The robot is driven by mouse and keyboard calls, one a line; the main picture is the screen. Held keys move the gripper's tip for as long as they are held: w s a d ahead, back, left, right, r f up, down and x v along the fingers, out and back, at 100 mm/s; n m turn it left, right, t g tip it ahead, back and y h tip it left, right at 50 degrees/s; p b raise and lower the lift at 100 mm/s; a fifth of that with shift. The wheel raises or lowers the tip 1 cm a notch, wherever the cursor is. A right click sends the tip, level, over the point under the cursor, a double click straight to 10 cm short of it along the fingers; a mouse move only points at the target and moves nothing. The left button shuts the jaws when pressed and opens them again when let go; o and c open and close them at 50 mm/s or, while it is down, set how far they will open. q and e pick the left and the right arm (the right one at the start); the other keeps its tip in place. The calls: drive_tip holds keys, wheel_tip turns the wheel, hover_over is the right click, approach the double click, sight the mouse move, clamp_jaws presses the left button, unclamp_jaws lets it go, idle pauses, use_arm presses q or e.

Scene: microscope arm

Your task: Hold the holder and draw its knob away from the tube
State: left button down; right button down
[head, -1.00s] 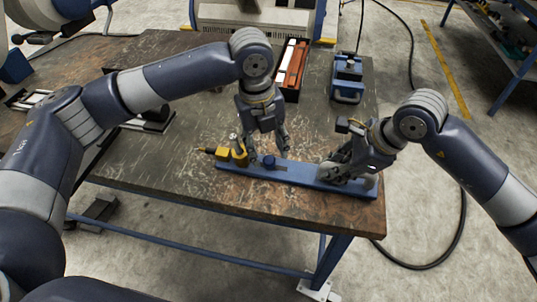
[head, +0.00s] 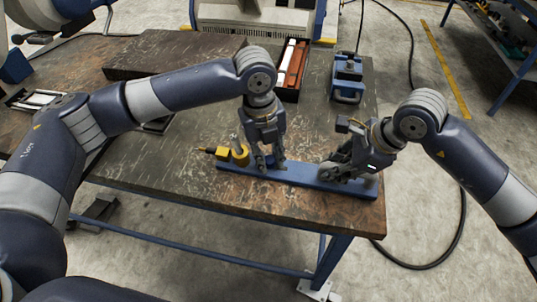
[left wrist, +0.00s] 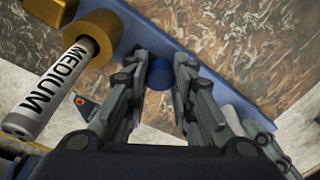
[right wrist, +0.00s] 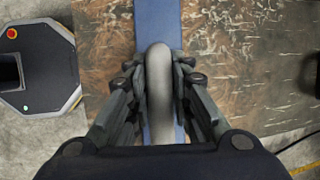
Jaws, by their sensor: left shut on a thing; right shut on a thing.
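The holder is a long blue bar (head: 300,176) lying along the table's front edge. At its left end a yellow ring (left wrist: 101,36) surrounds a grey tube (left wrist: 58,82) marked MEDIUM. The round blue knob (left wrist: 160,74) is between my left gripper's (left wrist: 160,78) fingertips, right of the ring in the left wrist view. In the head view my left gripper (head: 270,167) hides the knob and is shut on it. My right gripper (right wrist: 158,72) is shut on the holder's rounded grey handle (right wrist: 159,75), near the bar's right end.
A brown tray (head: 290,78) with red and white contents and a blue device (head: 347,80) stand farther back. A dark slab (head: 170,52) is at the back left. The table (head: 318,130) between is clear.

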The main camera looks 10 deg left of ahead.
use_arm(q)
drive_tip(key=shift+s+d+r, duration=0.1)
drive_tip(key=shift+d, duration=1.7)
use_arm(e)
drive_tip(key=shift+r, duration=0.1)
use_arm(q)
drive_tip(key=c, duration=1.3)
unclamp_jaws()
drive_tip(key=shift+c, duration=0.2)
use_arm(e)
drive_tip(key=shift+a, duration=0.15)
use_arm(q)
drive_tip(key=shift+a, duration=0.1)
drive_tip(key=shift+r, duration=0.4)
wheel_tip(320, 180, up, 11)
drive_tip(key=a, duration=0.1)
drive_tip(key=shift+s, duration=0.25)
use_arm(e)
drive_tip(key=c, duration=1.4)
unclamp_jaws()
drive_tip(key=shift+o, duration=0.2)
